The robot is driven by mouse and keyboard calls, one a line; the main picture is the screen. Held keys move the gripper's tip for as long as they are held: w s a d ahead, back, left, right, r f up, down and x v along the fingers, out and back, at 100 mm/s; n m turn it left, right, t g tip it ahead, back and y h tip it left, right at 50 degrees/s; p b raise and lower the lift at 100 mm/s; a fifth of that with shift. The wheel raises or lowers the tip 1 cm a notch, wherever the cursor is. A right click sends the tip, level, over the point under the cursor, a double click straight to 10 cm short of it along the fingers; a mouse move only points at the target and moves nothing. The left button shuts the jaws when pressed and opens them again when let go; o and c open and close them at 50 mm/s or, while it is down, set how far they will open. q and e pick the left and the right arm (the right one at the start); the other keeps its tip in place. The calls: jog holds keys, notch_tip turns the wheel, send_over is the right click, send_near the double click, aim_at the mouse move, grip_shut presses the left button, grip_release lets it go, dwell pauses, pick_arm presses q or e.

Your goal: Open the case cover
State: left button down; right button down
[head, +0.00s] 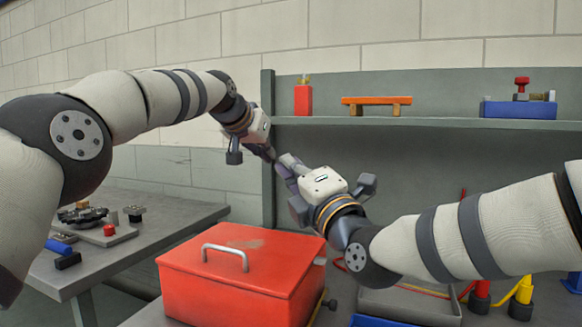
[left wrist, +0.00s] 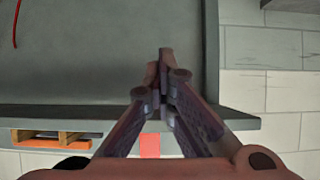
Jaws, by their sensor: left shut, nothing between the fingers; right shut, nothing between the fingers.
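The red case (head: 235,290) stands in the lower middle of the head view, with its cover (head: 262,262) down on it. The cover carries a grey bar handle (head: 226,249) and a worn brownish patch. My left gripper (head: 268,153) is shut and empty, up in the air above and behind the case. Its fingers meet at the tips in the left wrist view (left wrist: 166,62). My right gripper (head: 284,166) is shut and empty, close to the left one and also above the case. Neither gripper touches the case. The case's inside is hidden.
A shelf (head: 430,122) behind holds a red bottle, an orange piece on blocks and a blue box. A side table (head: 130,245) at left carries dark gears and small parts. A grey tray (head: 410,304) and red and yellow items (head: 522,290) lie right of the case.

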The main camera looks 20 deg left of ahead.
dwell(0.4)
pick_arm(q)
jog(key=shift+c, duration=1.2)
grip_release()
